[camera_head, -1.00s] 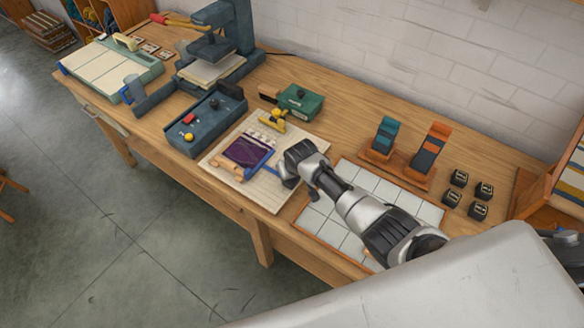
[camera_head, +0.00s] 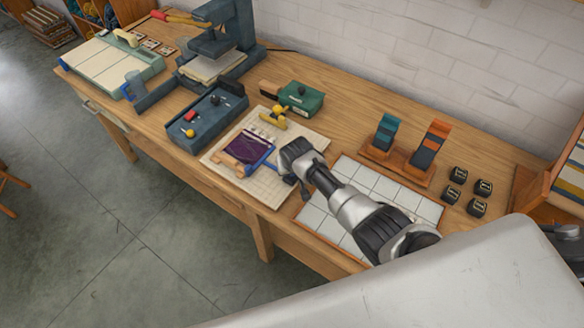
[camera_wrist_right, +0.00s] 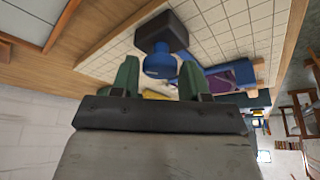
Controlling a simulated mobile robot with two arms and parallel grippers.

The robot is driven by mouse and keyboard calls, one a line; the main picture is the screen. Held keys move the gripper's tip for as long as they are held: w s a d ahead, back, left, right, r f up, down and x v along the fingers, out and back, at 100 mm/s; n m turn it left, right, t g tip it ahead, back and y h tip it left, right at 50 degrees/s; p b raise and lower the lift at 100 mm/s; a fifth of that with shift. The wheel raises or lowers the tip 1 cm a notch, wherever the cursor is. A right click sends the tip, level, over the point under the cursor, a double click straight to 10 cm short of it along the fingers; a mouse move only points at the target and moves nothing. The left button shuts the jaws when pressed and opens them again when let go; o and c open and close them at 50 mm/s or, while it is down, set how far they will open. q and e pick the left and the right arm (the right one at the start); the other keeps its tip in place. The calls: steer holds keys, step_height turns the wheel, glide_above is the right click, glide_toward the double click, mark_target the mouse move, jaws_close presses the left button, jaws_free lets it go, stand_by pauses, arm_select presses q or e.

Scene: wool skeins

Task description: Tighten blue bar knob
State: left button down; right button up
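A blue round knob (camera_wrist_right: 160,62) on a dark block (camera_wrist_right: 161,33) shows in the right wrist view, just ahead of and between the green fingertips of my right gripper (camera_wrist_right: 158,78). The fingers are apart, and I see no clear contact with the knob. In the head view, the blue bar (camera_head: 263,159) lies beside a purple woven piece (camera_head: 247,146) on the gridded board (camera_head: 268,190). My right gripper's fingertips are hidden there behind its grey wrist, at the board's right side. My left gripper is not in view.
White tiles (camera_head: 330,214) lie under my right arm. Upright striped wool holders (camera_head: 429,145) stand further right.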

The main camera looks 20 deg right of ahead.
steer(key=shift+o, duration=1.3)
steer(key=shift+s+r, duration=0.25)
steer(key=shift+r, duration=0.3)
steer(key=v, duration=0.9)
steer(key=shift+r, duration=0.3)
steer(key=shift+s, duration=0.1)
